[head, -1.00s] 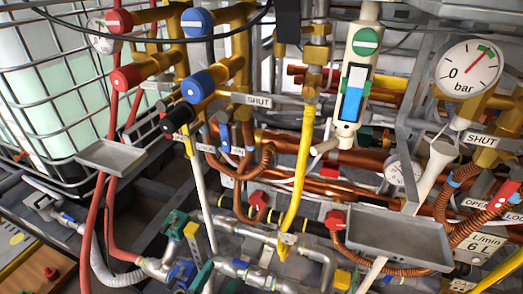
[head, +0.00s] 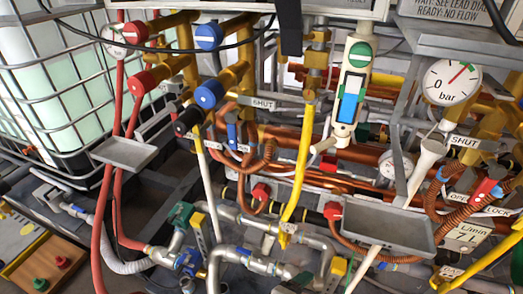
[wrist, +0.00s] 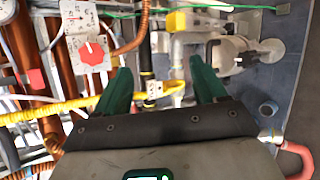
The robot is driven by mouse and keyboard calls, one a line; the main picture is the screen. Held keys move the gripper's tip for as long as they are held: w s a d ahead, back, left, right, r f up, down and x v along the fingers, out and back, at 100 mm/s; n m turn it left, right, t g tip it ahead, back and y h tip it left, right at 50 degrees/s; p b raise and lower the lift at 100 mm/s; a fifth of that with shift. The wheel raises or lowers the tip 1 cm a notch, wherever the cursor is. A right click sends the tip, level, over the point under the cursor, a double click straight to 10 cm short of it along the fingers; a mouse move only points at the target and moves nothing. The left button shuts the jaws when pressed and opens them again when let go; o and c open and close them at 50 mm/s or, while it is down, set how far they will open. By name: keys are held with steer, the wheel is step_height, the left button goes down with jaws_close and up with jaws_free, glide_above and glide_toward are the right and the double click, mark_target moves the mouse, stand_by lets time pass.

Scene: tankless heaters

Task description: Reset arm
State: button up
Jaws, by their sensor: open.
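My gripper (wrist: 161,82) shows in the wrist view with two dark green fingers spread apart. The gap between them is empty of any held thing. A yellow pipe (wrist: 68,108) runs across the picture beyond the left finger, and a black vertical pipe shows behind the gap. Whether the fingers touch any of the pipes cannot be told. The gripper cannot be clearly made out in the head view.
Pipes and valves crowd the head view, with red knobs (head: 143,82), blue knobs (head: 209,95), a pressure gauge (head: 452,82) and a grey tray (head: 388,228). A white dial plate (wrist: 86,48) is at upper left in the wrist view. A caged tank (head: 60,90) stands at left.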

steer(key=s+d+m+g+y+p, duration=0.25)
steer(key=s+d+m+g, duration=0.35)
steer(key=d, duration=0.4)
steer(key=s+d+r+m+y+p, duration=0.2)
steer(key=s+d+r+m, duration=0.1)
steer(key=s, duration=0.4)
steer(key=s+d+r+m+g+y+p, duration=0.1)
steer(key=s+d+r+m+y+p, duration=0.2)
steer(key=s, duration=0.5)
steer(key=shift+s+d+r+m+y, duration=0.15)
steer(key=shift+d+r+m+y, duration=0.2)
steer(key=shift+d+r+m, duration=0.45)
